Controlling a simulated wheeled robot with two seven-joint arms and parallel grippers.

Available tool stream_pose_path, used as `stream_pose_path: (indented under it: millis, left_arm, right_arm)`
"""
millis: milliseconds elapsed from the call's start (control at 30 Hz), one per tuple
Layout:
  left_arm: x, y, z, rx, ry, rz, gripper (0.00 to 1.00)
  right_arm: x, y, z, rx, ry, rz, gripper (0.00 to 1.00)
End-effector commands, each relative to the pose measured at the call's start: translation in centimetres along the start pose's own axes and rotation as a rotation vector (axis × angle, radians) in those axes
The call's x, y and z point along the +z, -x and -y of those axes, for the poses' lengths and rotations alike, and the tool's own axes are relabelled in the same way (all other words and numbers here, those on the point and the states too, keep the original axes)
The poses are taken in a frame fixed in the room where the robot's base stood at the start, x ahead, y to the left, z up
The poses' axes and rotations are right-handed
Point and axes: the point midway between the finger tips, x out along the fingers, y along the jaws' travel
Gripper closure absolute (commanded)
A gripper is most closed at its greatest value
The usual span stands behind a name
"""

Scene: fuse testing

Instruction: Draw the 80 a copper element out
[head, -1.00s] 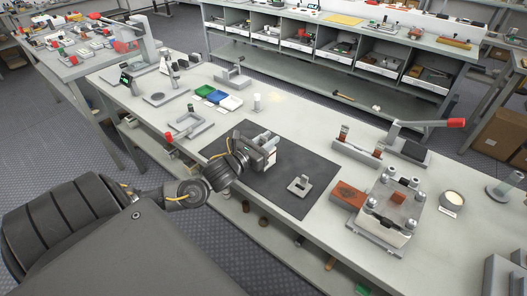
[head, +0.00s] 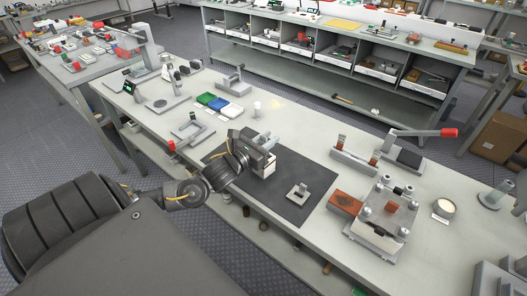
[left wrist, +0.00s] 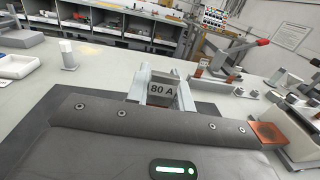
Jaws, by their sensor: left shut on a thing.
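My left gripper (head: 270,143) is over the far left part of the dark mat (head: 300,211). The copper itself cannot be made out there. In the head view the gripper hides most of this block. A small grey holder with an opening (head: 297,192) sits apart on the mat, right of the gripper. My right gripper is not in view.
A clamp fixture (head: 383,228) and a red-brown block (head: 345,203) stand right of the mat. Behind them is a red-handled lever device (head: 408,155). Coloured trays (head: 218,104) and a small white cylinder (head: 257,109) lie behind the gripper. The bench's front edge is close to my arm.

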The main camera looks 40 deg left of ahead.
Motion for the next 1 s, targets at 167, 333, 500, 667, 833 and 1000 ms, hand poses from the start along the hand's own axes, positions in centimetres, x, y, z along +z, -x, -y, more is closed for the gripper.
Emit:
stream_pose_path:
  millis: [167,333,500,667,833,1000]
  left_arm:
    - [1.0,0.0,0.0,0.0,0.0,0.0,1.0]
    - [1.7,0.0,0.0,0.0,0.0,0.0,1.0]
    - [2.5,0.0,0.0,0.0,0.0,0.0,1.0]
    - [3.1,0.0,0.0,-0.001,0.0,0.0,1.0]
    - [3.9,0.0,0.0,-0.001,0.0,0.0,1.0]
    - [4.5,0.0,0.0,-0.001,0.0,0.0,1.0]
  right_arm:
    - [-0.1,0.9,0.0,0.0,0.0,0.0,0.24]
    - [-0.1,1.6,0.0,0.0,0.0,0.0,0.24]
    - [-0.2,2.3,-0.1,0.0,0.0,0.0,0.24]
    - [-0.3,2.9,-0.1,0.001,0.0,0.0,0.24]
    - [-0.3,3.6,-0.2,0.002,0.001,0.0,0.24]
    - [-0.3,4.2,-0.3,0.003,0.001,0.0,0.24]
